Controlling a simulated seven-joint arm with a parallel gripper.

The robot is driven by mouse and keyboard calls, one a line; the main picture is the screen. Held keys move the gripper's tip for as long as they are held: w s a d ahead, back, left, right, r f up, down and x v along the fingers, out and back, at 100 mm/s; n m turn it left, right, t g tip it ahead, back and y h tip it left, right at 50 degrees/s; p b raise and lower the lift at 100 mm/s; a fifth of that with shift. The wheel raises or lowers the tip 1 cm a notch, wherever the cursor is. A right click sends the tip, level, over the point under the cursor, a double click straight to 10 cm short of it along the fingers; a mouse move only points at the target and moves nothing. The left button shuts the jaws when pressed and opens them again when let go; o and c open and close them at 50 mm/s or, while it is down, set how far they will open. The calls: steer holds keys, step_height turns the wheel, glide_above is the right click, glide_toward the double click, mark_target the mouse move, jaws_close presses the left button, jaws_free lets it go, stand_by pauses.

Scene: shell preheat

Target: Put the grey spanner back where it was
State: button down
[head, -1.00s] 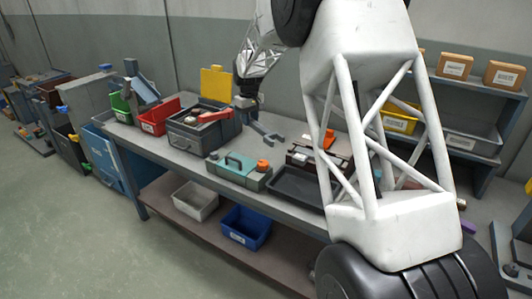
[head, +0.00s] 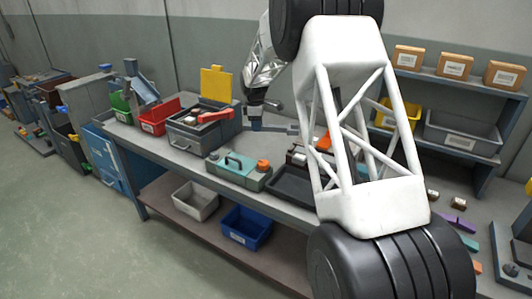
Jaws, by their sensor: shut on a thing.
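My gripper (head: 256,122) is above the back of the workbench, right of the grey box with the yellow lid. It is shut on the grey spanner (head: 283,128), which sticks out to the right of the jaws, roughly level in the picture. The spanner's far right end runs close to my white arm link, and part of it may be hidden there. I cannot tell how far the spanner is above the bench top (head: 225,147).
The grey box (head: 188,139) has its yellow lid (head: 216,82) raised and a red item on it. A teal case (head: 232,172), a black tray (head: 290,187) and red (head: 157,122) and green bins (head: 121,105) crowd the bench. My arm hides its right part.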

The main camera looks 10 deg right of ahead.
steer(key=w+d+f+n, duration=0.2)
steer(key=w+f+n, duration=0.4)
steer(key=n, duration=0.6)
steer(key=shift+f+n+t, duration=0.3)
steer(key=shift+f+t, duration=0.1)
steer(key=shift+f, duration=0.35)
glide_above(260, 157)
steer(key=shift+s+a+f, duration=0.1)
steer(key=shift+a+f, duration=0.05)
steer(key=shift+f, duration=3)
steer(key=shift+f, duration=1.9)
steer(key=shift+f, duration=0.1)
